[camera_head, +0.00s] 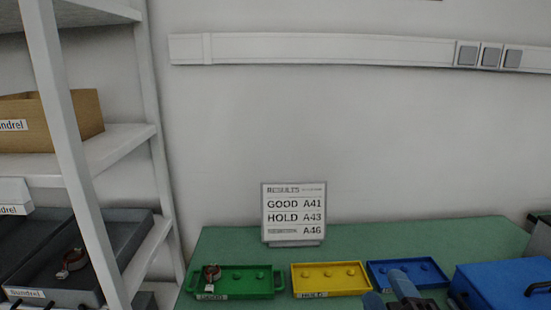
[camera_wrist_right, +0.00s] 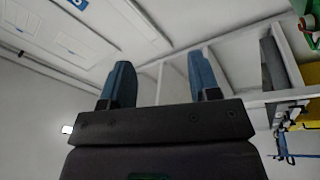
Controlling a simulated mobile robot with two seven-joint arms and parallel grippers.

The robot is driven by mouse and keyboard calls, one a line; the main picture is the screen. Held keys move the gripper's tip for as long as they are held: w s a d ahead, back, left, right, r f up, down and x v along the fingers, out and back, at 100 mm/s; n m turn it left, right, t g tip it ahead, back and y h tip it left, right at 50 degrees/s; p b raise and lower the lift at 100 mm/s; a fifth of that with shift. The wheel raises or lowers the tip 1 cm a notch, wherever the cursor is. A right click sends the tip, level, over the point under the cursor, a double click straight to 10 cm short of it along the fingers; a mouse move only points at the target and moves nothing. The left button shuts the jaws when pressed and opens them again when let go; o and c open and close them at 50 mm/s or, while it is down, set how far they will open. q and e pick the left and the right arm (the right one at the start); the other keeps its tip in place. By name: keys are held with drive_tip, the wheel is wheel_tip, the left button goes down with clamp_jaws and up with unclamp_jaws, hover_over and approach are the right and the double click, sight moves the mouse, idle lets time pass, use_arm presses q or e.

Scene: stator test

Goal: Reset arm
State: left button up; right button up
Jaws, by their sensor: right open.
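My right gripper (camera_head: 388,297) shows at the bottom edge of the head view, in front of the blue tray (camera_head: 430,284). In the right wrist view my right gripper (camera_wrist_right: 161,85) has its two blue fingers wide apart with nothing between them. A green tray (camera_head: 262,294) stands at the left of the bench with a red and dark ring-shaped part (camera_head: 211,273) in its left end. A yellow tray (camera_head: 331,291) stands beside it and holds no loose part. My left gripper does not show.
A results sign (camera_head: 293,213) stands on the green bench (camera_head: 365,240) behind the trays. A blue case (camera_head: 500,285) with a black handle is at the right. A white shelf (camera_head: 125,143) at the left holds a cardboard box (camera_head: 75,112) and a grey bin (camera_head: 127,232).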

drive_tip(key=s+d+f+m+g+h, duration=0.3)
drive_tip(key=d+f+m+g, duration=0.15)
drive_tip(key=f, duration=0.25)
drive_tip(key=s+d+f+m+g+h, duration=0.2)
drive_tip(key=s+d+f+m+g, duration=0.25)
drive_tip(key=f, duration=0.25)
drive_tip(key=s+d+f+m+g+y, duration=0.1)
drive_tip(key=s+f+m+g, duration=0.3)
drive_tip(key=s, duration=0.3)
drive_tip(key=s+f+m+g, duration=0.1)
drive_tip(key=s+f+g, duration=0.35)
drive_tip(key=s, duration=0.25)
drive_tip(key=w+f+t+y, duration=0.1)
drive_tip(key=w+f+t, duration=0.6)
drive_tip(key=f, duration=0.4)
drive_tip(key=shift+w+f+t, duration=0.15)
drive_tip(key=shift+w+t, duration=0.2)
drive_tip(key=shift+t, duration=0.4)
